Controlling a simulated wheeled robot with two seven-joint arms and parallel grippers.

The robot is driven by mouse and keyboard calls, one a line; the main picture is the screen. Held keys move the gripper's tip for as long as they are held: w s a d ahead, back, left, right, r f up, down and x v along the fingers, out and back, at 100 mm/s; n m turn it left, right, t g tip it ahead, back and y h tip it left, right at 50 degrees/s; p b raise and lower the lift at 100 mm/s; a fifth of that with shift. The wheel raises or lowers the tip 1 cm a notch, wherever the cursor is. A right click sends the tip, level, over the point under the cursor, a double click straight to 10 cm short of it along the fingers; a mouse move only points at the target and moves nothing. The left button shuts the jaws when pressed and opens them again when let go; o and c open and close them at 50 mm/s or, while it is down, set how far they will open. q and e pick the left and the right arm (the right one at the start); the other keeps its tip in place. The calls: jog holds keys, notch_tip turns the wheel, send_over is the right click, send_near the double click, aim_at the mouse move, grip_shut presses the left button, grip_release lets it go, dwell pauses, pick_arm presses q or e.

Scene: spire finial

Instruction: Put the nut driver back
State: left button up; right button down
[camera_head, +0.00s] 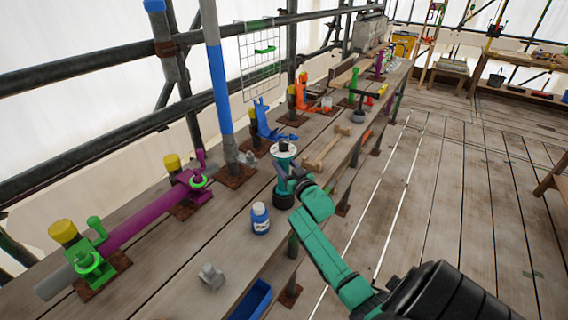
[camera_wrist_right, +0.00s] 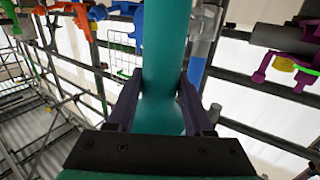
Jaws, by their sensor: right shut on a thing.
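A teal tool with a pale ring and dark tip on top and a dark round base, seemingly the nut driver (camera_head: 284,155), is upright over the plank bench in the head view. My right gripper (camera_head: 292,183) is shut around its narrower middle. In the right wrist view, both dark fingers of my right gripper (camera_wrist_right: 160,105) press on the sides of the teal nut driver (camera_wrist_right: 165,60). I cannot tell whether its base touches the plank. My left gripper is not in view.
A grey fitting (camera_head: 211,277) and a blue bin (camera_head: 250,301) are nearer. A wooden piece (camera_head: 327,148) lies beyond. Scaffold tubes and a wire grid (camera_head: 262,62) line the left.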

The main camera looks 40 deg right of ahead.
dwell(0.3)
jog(key=shift+c, duration=1)
grip_release()
jog(key=shift+o, duration=1)
jog(key=shift+f, duration=0.2)
jog(key=shift+f+b, duration=0.45)
jog(key=shift+f, duration=0.1)
jog(key=shift+s+a+r+p, duration=0.15)
jog(key=shift+s+a+p, duration=0.05)
jog(key=shift+s+p, duration=0.45)
jog(key=shift+p+v, duration=2.05)
jog(key=shift+v, duration=0.8)
jog(key=shift+p+v, duration=0.6)
jog(key=shift+v, duration=0.5)
